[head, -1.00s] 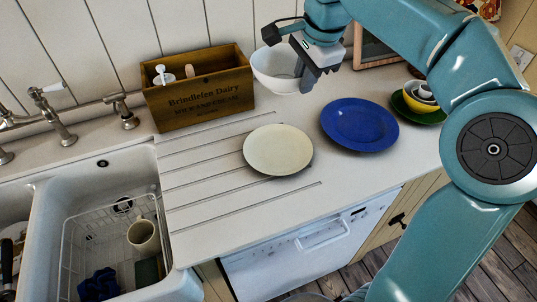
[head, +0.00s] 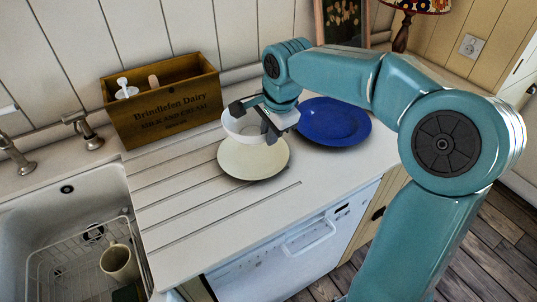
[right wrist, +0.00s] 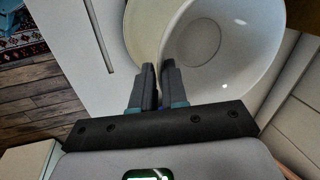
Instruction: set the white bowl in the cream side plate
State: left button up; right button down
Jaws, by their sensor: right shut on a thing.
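The white bowl (head: 243,128) is held upright by my right gripper (head: 268,130), over the back part of the cream side plate (head: 254,163). The plate lies on the grooved counter. In the right wrist view, the right gripper (right wrist: 158,82) is shut on the rim of the bowl (right wrist: 225,45), and part of the cream plate (right wrist: 150,25) shows beyond it. I cannot tell whether the bowl's base touches the plate. My left gripper is not in view.
A blue plate (head: 333,122) lies to the right of the cream plate, close to my right arm. A wooden crate (head: 165,103) stands behind at the left. The sink (head: 60,225) with a rack and mug (head: 119,263) is at the left. The front counter is clear.

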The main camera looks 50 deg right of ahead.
jog(key=shift+a+f, duration=0.1)
jog(key=shift+f, duration=3)
jog(key=shift+f+b, duration=0.3)
jog(key=shift+b, duration=0.2)
jog(key=c, duration=1.2)
grip_release()
jog(key=shift+o, duration=0.2)
jog(key=shift+r+p, duration=0.25)
jog(key=shift+p, duration=0.05)
jog(key=p+v, duration=0.1)
jog(key=v, duration=1.1)
